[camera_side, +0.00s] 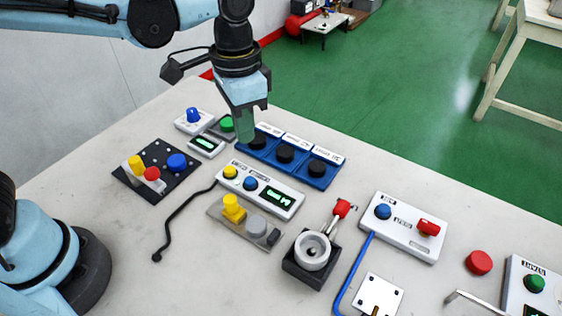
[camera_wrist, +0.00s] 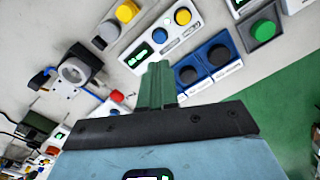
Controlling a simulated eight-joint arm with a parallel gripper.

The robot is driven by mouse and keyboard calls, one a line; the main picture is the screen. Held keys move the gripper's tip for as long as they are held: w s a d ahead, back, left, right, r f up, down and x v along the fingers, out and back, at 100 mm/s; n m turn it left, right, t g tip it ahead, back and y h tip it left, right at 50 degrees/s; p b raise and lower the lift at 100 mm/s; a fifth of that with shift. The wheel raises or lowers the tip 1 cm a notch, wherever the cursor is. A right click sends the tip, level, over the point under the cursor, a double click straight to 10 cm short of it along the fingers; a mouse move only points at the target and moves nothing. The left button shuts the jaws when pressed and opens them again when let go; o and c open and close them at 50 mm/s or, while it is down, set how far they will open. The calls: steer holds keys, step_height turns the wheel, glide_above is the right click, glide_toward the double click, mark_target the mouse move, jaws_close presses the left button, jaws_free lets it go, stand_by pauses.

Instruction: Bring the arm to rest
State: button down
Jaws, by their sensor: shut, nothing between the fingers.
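My gripper (camera_side: 247,138) hangs above the far side of the table (camera_side: 120,250), pointing down. Its greenish fingers are together with nothing between them. In the side view they overlap the left end of the blue panel with black knobs (camera_side: 318,182). In the wrist view, the closed fingers (camera_wrist: 157,72) point toward the area beside the white panel with a green display (camera_wrist: 150,40) and the blue panel (camera_wrist: 222,72). I cannot tell the exact height of the fingertips above the panels.
A round grey mould on a black base (camera_side: 296,268) stands mid-table with a red-handled lever. A white panel (camera_side: 405,246), a loose red cap (camera_side: 478,262) and a START box (camera_side: 515,290) are to the right. A black board (camera_side: 135,178) lies left. Open table is at front left.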

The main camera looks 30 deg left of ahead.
stand_by(0.3)
steer(key=s+a+n+t, duration=0.2)
steer(key=a+n+t, duration=0.1)
steer(key=a, duration=0.4)
steer(key=s+a+n+t, duration=0.2)
steer(key=a+n+t, duration=0.1)
steer(key=a, duration=0.4)
steer(key=shift+s+a+t, duration=0.25)
steer(key=shift+a+t, duration=0.1)
steer(key=shift+t, duration=0.25)
